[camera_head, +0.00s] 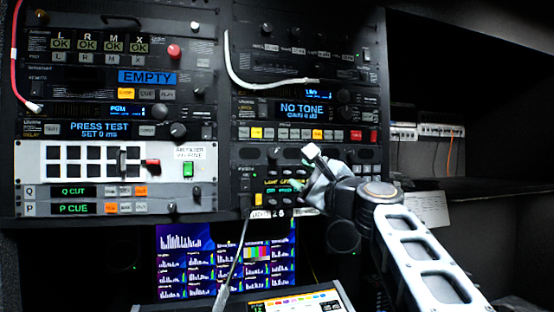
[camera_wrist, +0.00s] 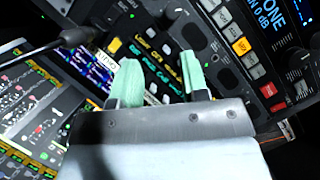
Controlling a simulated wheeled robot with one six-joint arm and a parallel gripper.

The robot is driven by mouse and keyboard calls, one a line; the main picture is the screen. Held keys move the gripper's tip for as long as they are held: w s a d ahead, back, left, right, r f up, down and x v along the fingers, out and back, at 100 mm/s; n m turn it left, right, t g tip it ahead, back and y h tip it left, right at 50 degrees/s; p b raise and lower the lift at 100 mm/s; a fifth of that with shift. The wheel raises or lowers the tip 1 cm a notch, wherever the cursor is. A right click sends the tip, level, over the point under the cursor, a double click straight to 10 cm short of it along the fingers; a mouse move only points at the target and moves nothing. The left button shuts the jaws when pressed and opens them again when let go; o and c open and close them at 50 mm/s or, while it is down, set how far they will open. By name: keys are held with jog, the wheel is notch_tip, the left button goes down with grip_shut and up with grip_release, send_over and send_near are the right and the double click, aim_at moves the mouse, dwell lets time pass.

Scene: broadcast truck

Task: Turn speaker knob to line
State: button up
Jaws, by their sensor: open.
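The lowest right-hand rack panel (camera_head: 246,158) has rows of lit keys and small dark round fittings along its top. It also shows in the wrist view (camera_wrist: 146,28), tilted, with yellow and green legends. I cannot read a speaker label or a line mark, so I cannot tell which fitting is the speaker knob. My gripper (camera_head: 316,165) is at the right part of this panel and hides some of it. In the wrist view my gripper (camera_wrist: 160,76) has its two pale green fingertips spread apart, with nothing between them and the panel's keys behind.
A thin gooseneck stalk (camera_head: 236,262) rises in front of the panel's left side. The NO TONE unit (camera_head: 303,109) sits just above. A monitor (camera_head: 185,258) and a control desk (camera_head: 300,302) are below. A dark, mostly empty bay opens at right.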

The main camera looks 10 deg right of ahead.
aim_at(275, 155)
jog(key=w+a+r+m+p, duration=0.1)
jog(key=w+p, duration=0.1)
jog(key=w, duration=0.2)
jog(key=w+r+m+p, duration=0.1)
jog(key=w+r+p, duration=0.1)
jog(key=w, duration=0.2)
jog(key=w+a+r+m+h+p, duration=0.1)
jog(key=w+p, duration=0.1)
jog(key=w, duration=0.2)
jog(key=shift+a+r+t, duration=0.25)
jog(key=shift+a+t, duration=0.05)
jog(key=shift+t, duration=0.1)
jog(key=shift+w+a+p, duration=0.2)
jog(key=shift+w+p, duration=0.1)
jog(key=shift+w, duration=0.2)
